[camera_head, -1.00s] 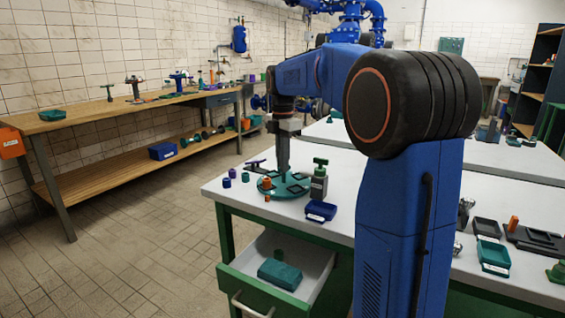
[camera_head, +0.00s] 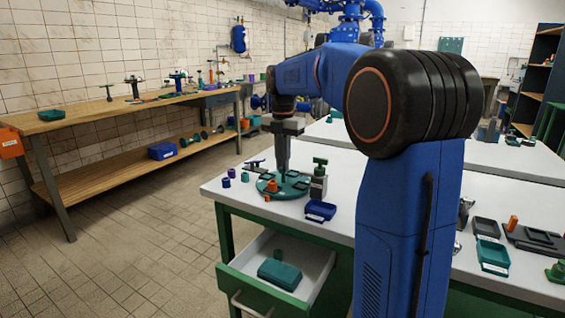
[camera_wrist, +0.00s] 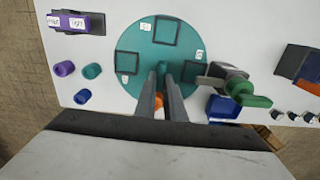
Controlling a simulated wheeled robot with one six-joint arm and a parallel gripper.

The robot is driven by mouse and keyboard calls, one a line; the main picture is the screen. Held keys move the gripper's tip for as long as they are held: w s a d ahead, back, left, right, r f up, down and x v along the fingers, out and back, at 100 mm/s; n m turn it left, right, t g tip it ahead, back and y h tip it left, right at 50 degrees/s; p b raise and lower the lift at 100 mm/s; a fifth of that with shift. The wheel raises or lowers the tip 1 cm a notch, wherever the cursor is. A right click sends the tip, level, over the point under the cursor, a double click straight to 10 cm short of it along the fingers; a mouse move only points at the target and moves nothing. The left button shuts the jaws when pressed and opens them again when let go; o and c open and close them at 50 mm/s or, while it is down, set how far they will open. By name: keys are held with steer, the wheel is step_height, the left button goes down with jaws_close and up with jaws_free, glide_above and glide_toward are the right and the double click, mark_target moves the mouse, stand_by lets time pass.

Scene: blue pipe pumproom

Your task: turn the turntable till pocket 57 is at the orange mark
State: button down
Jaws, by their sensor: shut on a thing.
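The turntable (camera_head: 298,189) is a round teal disc on the near left corner of the white table. In the wrist view the turntable (camera_wrist: 145,45) shows square pockets (camera_wrist: 165,33) with white number tags, too small to read surely. My gripper (camera_head: 283,172) points straight down over it. In the wrist view my gripper (camera_wrist: 163,75) is shut on a teal upright handle (camera_wrist: 161,67) on the disc. An orange piece (camera_wrist: 158,100) shows partly behind the fingers. In the head view an orange piece (camera_head: 272,187) sits on the disc, and a small orange spot (camera_head: 267,198) lies at its near edge.
An open drawer (camera_head: 275,270) juts out below.

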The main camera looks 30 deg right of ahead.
stand_by(0.4)
steer(key=c, duration=1.8)
jaws_free()
steer(key=shift+c, duration=0.2)
step_height(320, 180, up, 18)
steer(key=shift+f, duration=0.25)
steer(key=shift+s, duration=0.1)
